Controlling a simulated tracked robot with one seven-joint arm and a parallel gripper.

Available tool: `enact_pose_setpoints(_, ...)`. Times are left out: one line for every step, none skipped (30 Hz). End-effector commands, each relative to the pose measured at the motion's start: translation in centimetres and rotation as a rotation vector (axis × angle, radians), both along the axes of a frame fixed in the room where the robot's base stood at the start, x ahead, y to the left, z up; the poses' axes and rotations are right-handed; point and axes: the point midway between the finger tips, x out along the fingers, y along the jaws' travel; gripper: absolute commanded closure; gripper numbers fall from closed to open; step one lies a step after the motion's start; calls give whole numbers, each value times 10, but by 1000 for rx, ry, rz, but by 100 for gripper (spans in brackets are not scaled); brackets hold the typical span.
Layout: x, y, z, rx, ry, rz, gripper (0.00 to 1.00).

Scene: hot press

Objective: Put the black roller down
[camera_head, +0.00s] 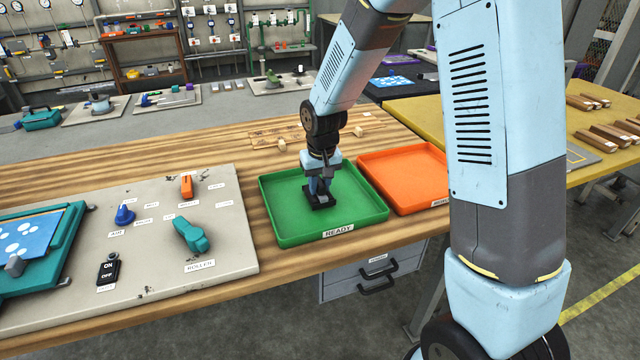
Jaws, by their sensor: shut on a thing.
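My gripper (319,188) points down inside the green tray (283,232) labelled READY. It is shut on a small dark piece, the black roller (322,201), low over the tray's floor near the middle. The fingers hide part of the roller. I cannot tell whether it touches the tray floor. Nothing else shows in the green tray.
An orange tray (402,153) stands just right of the green one. At left, a pale board (230,262) carries a teal tool (192,235) by a ROLLER label, an orange piece (187,187), a blue knob (124,215) and a black ON/OFF switch (108,268).

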Motion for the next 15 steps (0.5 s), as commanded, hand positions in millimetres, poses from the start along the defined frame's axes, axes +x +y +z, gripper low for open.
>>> enact_pose_setpoints(0,0,0,0,0,0,100)
enact_pose_setpoints(0,0,0,0,0,0,100)
enact_pose_setpoints(0,0,-1,0,0,0,100)
enact_pose_setpoints(0,0,-2,0,0,0,100)
enact_pose_setpoints(0,0,-3,0,0,0,100)
enact_pose_setpoints(0,0,-4,0,1,0,100)
enact_pose_setpoints(0,0,-4,0,1,0,100)
enact_pose_setpoints(0,0,-5,0,1,-1,100)
enact_pose_setpoints(0,0,-7,0,2,-1,100)
enact_pose_setpoints(0,0,-8,0,2,-1,100)
enact_pose_setpoints(0,0,-9,-1,3,-1,100)
enact_pose_setpoints(-1,-1,-10,-1,4,-1,100)
enact_pose_setpoints(-1,-1,-11,-1,5,-1,100)
enact_pose_setpoints(-1,-1,-12,-1,5,-1,100)
enact_pose_setpoints(-2,-1,-14,-2,7,-1,100)
